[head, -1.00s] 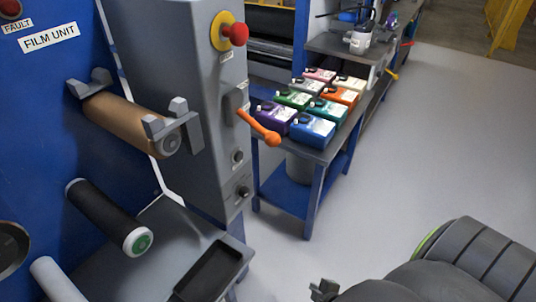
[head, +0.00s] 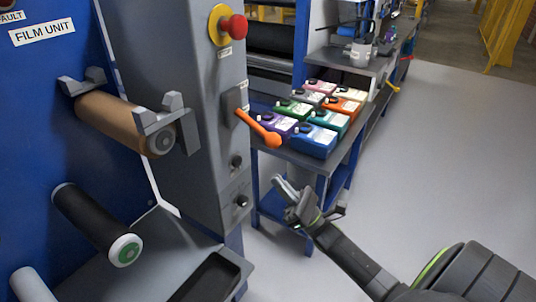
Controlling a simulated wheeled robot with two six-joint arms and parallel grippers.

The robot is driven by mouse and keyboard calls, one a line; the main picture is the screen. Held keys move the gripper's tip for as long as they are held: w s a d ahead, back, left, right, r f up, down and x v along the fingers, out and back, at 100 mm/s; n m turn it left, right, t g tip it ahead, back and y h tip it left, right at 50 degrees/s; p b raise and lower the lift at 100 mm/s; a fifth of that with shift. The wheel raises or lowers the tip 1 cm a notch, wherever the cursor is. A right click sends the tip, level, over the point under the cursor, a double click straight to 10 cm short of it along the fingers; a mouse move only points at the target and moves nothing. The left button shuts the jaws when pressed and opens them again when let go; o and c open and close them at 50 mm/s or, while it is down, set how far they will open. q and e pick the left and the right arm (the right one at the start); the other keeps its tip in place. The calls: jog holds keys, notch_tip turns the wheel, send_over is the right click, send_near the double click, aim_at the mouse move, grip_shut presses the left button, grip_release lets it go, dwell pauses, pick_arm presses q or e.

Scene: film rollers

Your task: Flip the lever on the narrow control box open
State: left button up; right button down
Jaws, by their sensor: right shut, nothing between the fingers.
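The narrow control box (head: 190,100) is a tall grey cabinet beside the blue film unit (head: 50,120). Its lever (head: 258,127) has an orange handle that slopes down to the right from a grey mount (head: 232,102) and ends in a round orange knob. My right gripper (head: 283,187) is below and slightly right of the knob, apart from it, with its fingers shut and empty. The right arm comes in from the lower right. My left gripper is not in view.
A red stop button (head: 232,28) on a yellow base sits above the lever, with small knobs (head: 241,201) below. A dark tray (head: 208,278) is at the bottom. The floor at right is clear.

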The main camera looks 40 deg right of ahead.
aim_at(260, 129)
jog(key=w+a+r+p, duration=0.1)
jog(key=w+r+p, duration=0.2)
jog(key=r, duration=0.5)
jog(key=shift+w+a+r+p, duration=0.25)
jog(key=shift+w+p, duration=0.15)
jog(key=shift+p, duration=0.5)
